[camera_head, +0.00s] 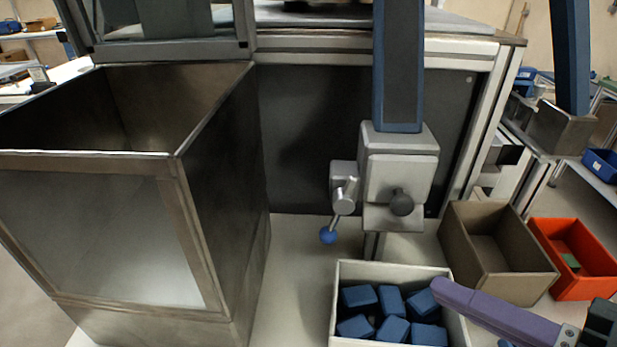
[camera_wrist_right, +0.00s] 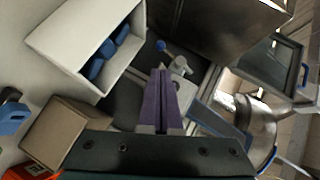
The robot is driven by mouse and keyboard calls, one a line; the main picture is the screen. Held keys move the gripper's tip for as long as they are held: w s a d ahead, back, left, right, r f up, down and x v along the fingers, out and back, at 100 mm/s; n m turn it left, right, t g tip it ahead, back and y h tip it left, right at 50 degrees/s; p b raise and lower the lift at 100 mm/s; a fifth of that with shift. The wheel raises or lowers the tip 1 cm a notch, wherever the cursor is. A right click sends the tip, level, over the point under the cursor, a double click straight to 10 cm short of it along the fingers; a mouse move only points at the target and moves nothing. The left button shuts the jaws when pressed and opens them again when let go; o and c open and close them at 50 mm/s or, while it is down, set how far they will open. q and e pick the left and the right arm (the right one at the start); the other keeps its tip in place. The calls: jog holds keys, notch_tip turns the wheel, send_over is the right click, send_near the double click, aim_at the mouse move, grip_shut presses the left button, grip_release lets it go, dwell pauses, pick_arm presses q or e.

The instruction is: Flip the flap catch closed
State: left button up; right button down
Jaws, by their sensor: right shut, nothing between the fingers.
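A silver lever (camera_head: 344,195) with a blue ball end (camera_head: 328,235) sits on the left side of a grey metal housing (camera_head: 398,165) below a blue column. It looks like the flap catch, and its ball points down. My right gripper (camera_head: 440,288) has purple fingers, shut and empty, at the lower right over the white bin's rim, apart from the lever. In the right wrist view the closed fingertips (camera_wrist_right: 159,74) point towards the blue ball (camera_wrist_right: 160,45) and the silver lever (camera_wrist_right: 180,66). My left gripper is not in view.
A white bin (camera_head: 395,269) of several blue blocks stands before the housing. A brown bin (camera_head: 462,235) and an orange bin (camera_head: 590,285) stand to the right. A big open metal bin (camera_head: 220,165) fills the left. White surface lies bare between it and the white bin.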

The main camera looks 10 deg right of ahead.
aim_at(332, 241)
jog(key=b+x, duration=0.1)
jog(key=x, duration=1.2)
jog(key=shift+w+a, duration=0.1)
jog(key=shift+w, duration=0.1)
jog(key=shift+f, duration=0.1)
jog(key=shift+a+f+m+t+y+b, duration=0.2)
jog(key=shift+a+m+t+y+b, duration=0.15)
jog(key=shift+b, duration=1.05)
jog(key=b, duration=0.2)
jog(key=m+t+y+b, duration=0.1)
jog(key=b, duration=0.1)
jog(key=shift+w+a+f+m, duration=0.2)
jog(key=shift+a+m, duration=0.05)
jog(key=shift+a, duration=0.15)
jog(key=a+b, duration=0.1)
jog(key=a+r+m+t+b, duration=0.1)
jog(key=a+r+y+b, duration=0.1)
jog(key=b, duration=0.1)
jog(key=shift+w+r+m+t, duration=0.15)
jog(key=shift+w+m+t, duration=0.15)
jog(key=shift+w+t, duration=0.05)
jog(key=shift+s, duration=0.1)
